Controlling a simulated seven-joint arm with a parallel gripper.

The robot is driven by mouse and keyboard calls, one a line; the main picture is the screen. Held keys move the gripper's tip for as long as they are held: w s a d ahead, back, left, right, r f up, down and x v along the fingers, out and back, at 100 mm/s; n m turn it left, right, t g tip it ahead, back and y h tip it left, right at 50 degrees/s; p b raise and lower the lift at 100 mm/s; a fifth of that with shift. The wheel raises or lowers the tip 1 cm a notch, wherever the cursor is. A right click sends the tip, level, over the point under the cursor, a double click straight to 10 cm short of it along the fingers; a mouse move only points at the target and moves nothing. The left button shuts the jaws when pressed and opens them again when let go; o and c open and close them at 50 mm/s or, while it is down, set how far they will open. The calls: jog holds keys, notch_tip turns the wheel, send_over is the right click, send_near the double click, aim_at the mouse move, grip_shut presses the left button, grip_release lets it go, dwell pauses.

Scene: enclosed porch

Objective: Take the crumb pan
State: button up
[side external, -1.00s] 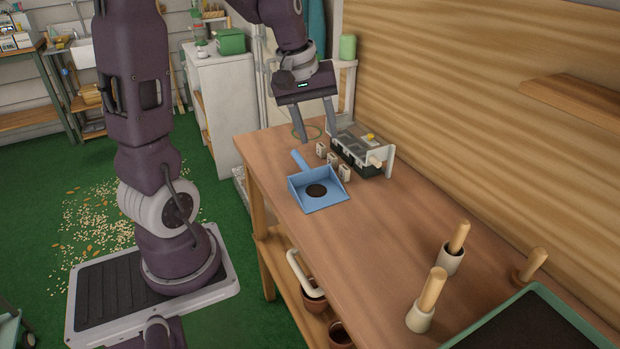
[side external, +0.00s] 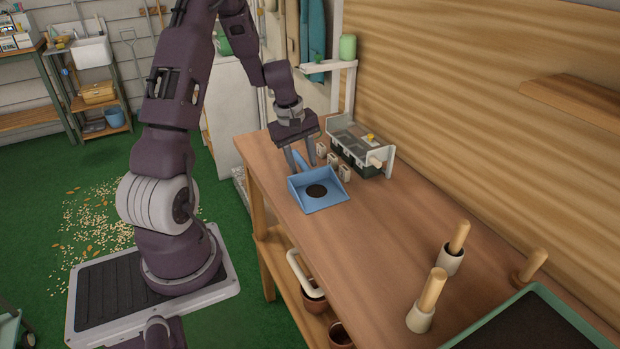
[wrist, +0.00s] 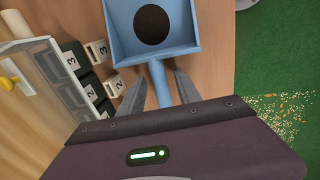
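The crumb pan (side external: 328,201) is a blue dustpan with a dark round patch in its tray. It lies on the wooden bench, its handle (side external: 301,160) pointing away from the side camera. In the wrist view the pan (wrist: 182,32) is at the top, with its handle (wrist: 159,84) running down toward me. My gripper (side external: 301,166) is low over the handle. In the wrist view its two open fingers (wrist: 160,76) are on either side of the handle, with gaps visible. I cannot tell how far above the bench the fingertips are.
Small numbered blocks (side external: 333,160) stand close beside the handle. A clear-topped box (side external: 362,148) is just behind them, near the wall. Wooden-handled tools (side external: 432,290) and a green tray (side external: 570,310) are at the near right. The middle of the bench (side external: 390,225) is clear.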

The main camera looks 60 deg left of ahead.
grip_shut()
jog(key=shift+r, duration=0.1)
